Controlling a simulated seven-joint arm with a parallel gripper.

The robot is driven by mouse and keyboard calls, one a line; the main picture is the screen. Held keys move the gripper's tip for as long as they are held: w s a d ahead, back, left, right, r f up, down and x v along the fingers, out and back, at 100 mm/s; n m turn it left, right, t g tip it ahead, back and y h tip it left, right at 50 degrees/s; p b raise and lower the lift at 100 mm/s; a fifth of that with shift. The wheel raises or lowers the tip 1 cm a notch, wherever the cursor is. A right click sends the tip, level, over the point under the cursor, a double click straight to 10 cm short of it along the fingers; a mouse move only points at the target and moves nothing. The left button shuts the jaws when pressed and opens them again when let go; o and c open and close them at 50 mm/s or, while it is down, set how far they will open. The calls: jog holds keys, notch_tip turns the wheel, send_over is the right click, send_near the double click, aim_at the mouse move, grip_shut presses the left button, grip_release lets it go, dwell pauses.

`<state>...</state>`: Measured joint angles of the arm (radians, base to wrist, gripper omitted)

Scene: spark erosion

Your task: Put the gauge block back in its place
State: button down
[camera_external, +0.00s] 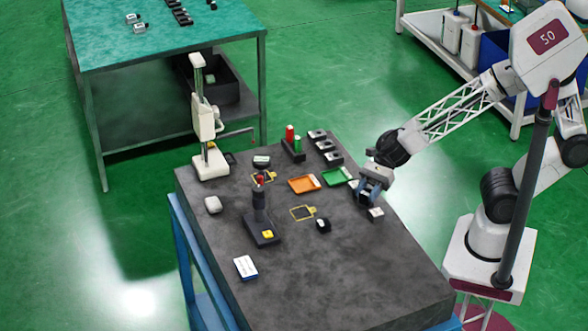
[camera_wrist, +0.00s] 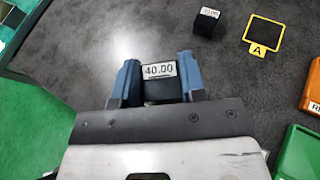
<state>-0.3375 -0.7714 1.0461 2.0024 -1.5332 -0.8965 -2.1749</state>
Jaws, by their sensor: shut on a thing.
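My gripper (camera_wrist: 162,85) has its two blue fingers shut on a dark gauge block (camera_wrist: 160,72) labelled 40.00, one finger at each side. In the external view my gripper (camera_external: 371,194) is low over the right side of the grey table, with the block (camera_external: 376,212) at its fingertips. I cannot tell whether the block touches the table. A second small dark block (camera_wrist: 207,22) stands beside a yellow outline marked A (camera_wrist: 264,34). They also show in the external view as the block (camera_external: 323,226) and the outline (camera_external: 302,213).
An orange tray (camera_external: 304,184) and a green tray (camera_external: 337,177) lie left of my gripper. Several dark blocks (camera_external: 325,146) stand in a row at the back edge, near a holder (camera_external: 293,150) with red and green cylinders. A white stand (camera_external: 209,165) is back left.

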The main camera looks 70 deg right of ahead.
jog(key=s+d+n+g, duration=0.1)
jog(key=s+n+g, duration=0.1)
jog(key=s+d+n+g, duration=0.1)
jog(key=s+n+g, duration=0.1)
jog(key=s+g, duration=0.1)
jog(key=s+d+n+g, duration=0.1)
jog(key=s+n+g, duration=0.1)
jog(key=s, duration=0.1)
jog(key=shift+d+f+h, duration=0.15)
jog(key=shift+f+h, duration=0.15)
jog(key=shift+f, duration=0.1)
jog(key=shift+s+d+n+g, duration=0.35)
jog(key=shift+s+n+g, duration=0.15)
jog(key=shift+n+g, duration=0.1)
send_over(348, 224)
jog(key=shift+f, duration=0.8)
jog(key=shift+f, duration=1.75)
jog(key=shift+f, duration=0.1)
jog(key=c, duration=0.7)
grip_release()
